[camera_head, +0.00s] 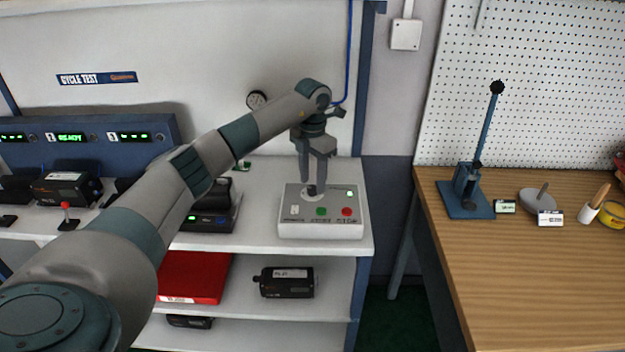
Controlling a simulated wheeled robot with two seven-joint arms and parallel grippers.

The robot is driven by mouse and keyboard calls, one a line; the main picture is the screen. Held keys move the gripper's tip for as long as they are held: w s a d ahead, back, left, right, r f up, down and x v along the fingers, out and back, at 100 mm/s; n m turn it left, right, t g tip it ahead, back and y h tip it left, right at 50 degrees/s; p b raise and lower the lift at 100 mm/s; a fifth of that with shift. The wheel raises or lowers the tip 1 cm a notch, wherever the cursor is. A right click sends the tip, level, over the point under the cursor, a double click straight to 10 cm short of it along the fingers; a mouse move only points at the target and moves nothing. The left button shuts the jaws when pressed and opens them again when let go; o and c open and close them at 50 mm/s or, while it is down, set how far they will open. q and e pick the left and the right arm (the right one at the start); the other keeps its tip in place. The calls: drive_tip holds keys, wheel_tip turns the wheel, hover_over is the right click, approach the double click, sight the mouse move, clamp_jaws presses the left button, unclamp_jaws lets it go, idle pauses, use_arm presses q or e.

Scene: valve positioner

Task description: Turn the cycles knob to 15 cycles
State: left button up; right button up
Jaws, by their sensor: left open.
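A light grey control box (321,228) stands on the white bench near its right end. On its top are a dark knob (311,190) on a pale round dial, a white switch, a green button (321,211), a red button (346,211) and a small lit indicator. My left gripper (316,183) points down over the box, its open fingers at the knob. Whether the fingers touch the knob I cannot tell. The dial's marks are too small to read and partly hidden by the fingers. My right gripper is not in view.
A black device (208,218) stands left of the box, partly behind my arm. A red case (190,276) and a black unit (285,282) lie on the shelf below. A wooden table (540,270) at right holds a blue lever press (466,195). A gap separates bench and table.

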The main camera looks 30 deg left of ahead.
use_arm(q)
drive_tip(key=shift+f, duration=0.9)
drive_tip(key=c, duration=1.1)
drive_tip(key=shift+o, duration=0.2)
